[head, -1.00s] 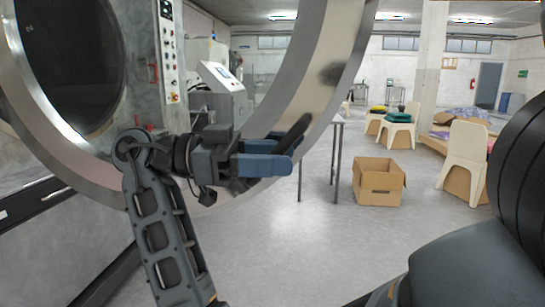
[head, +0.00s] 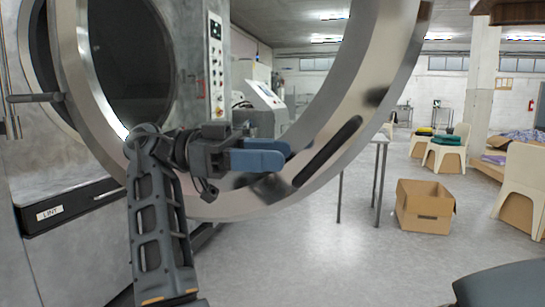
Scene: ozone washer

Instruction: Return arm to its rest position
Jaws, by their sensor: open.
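My gripper (head: 285,155) is in the middle of the head view, at the end of my raised, bent arm. Its blue fingers point right and hold nothing that I can see. Behind the gripper is the big round metal door (head: 230,205) of the washer, standing open. A dark slot-like handle (head: 328,151) on the door rim lies just right of the fingertips. I cannot tell whether the fingers touch the door; they overlap it in the picture.
The washer body (head: 50,160) with its dark drum opening fills the left. A control panel (head: 216,70) is above the gripper. A metal table (head: 378,150) and an open cardboard box (head: 424,207) stand to the right, near white chairs (head: 522,180).

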